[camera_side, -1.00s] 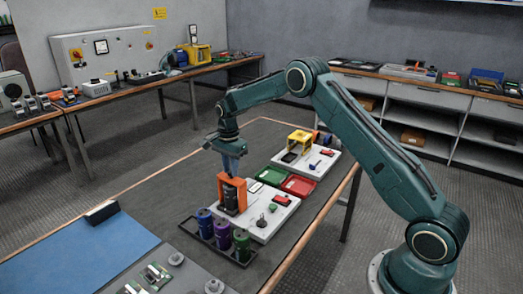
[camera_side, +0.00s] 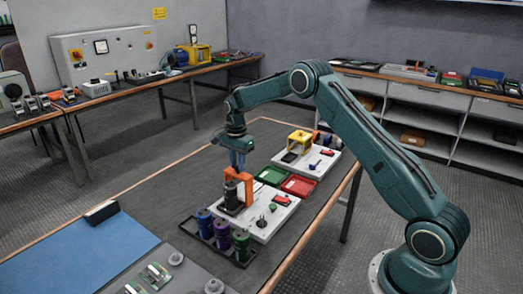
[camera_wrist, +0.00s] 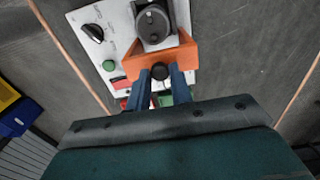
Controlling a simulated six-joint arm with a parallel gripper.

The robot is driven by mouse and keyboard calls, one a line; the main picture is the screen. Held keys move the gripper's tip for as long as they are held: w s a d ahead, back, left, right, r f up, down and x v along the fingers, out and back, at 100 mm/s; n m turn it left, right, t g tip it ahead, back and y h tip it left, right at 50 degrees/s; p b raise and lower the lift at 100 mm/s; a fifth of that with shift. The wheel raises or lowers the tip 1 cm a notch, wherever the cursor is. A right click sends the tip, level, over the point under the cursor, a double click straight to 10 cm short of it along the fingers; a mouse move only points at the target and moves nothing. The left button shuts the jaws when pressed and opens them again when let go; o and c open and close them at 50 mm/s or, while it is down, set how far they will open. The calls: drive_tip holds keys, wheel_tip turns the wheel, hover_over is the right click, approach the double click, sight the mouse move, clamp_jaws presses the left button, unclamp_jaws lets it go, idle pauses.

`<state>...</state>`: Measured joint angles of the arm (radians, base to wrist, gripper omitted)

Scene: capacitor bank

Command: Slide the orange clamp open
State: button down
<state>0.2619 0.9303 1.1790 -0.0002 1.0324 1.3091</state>
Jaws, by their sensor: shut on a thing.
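The orange clamp (camera_side: 245,186) is a bridge-like frame on the near white panel (camera_side: 267,222). In the side view it stands behind a black cylinder (camera_side: 231,196), which is largely uncovered. In the wrist view the clamp (camera_wrist: 181,57) lies just below the black cylinder (camera_wrist: 153,25). My gripper (camera_side: 238,166) is above the clamp, pointing down. In the wrist view its blue fingers (camera_wrist: 168,76) are shut on the clamp's dark round knob (camera_wrist: 160,71). The exact contact is partly hidden.
Blue, purple and green cylinders stand in a black rack (camera_side: 219,244) in front of the panel. A green tray (camera_side: 272,175) and a red tray (camera_side: 298,186) lie behind it. A second panel with a yellow clamp (camera_side: 300,138) is farther back.

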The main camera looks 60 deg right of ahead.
drive_tip(key=shift+d, duration=1.25)
drive_tip(key=c, duration=1.4)
unclamp_jaws()
drive_tip(key=shift+c, duration=0.2)
wheel_tip(320, 180, up, 7)
